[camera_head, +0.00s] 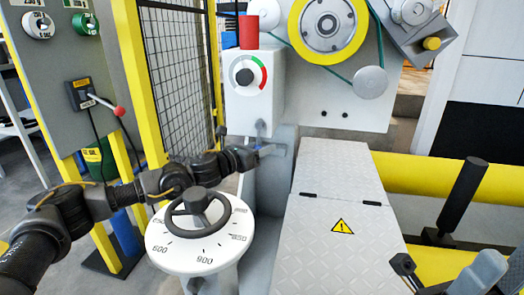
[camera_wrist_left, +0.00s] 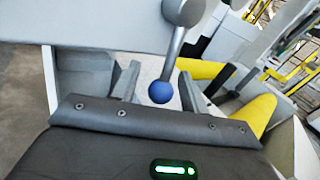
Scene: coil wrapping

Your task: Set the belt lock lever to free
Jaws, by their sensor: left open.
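The lever, a grey arm (camera_wrist_left: 178,45) with a blue ball (camera_wrist_left: 160,92) at its end, hangs down from a round pivot in the left wrist view. In the head view its grey upper part (camera_head: 260,128) shows below the box with the dial; its lower end is mostly hidden by my gripper. My left gripper (camera_head: 272,150) is open at the lever. In the left wrist view the blue ball shows between its two spread fingers (camera_wrist_left: 157,78); I cannot tell whether either finger touches it.
A white dial with a black handwheel (camera_head: 198,209) stands just below my left forearm. A grey cover plate (camera_head: 335,235) with a warning sign lies to the right. A panel with a red-handled switch (camera_head: 105,102) and a yellow-framed mesh fence (camera_head: 180,70) stand at left.

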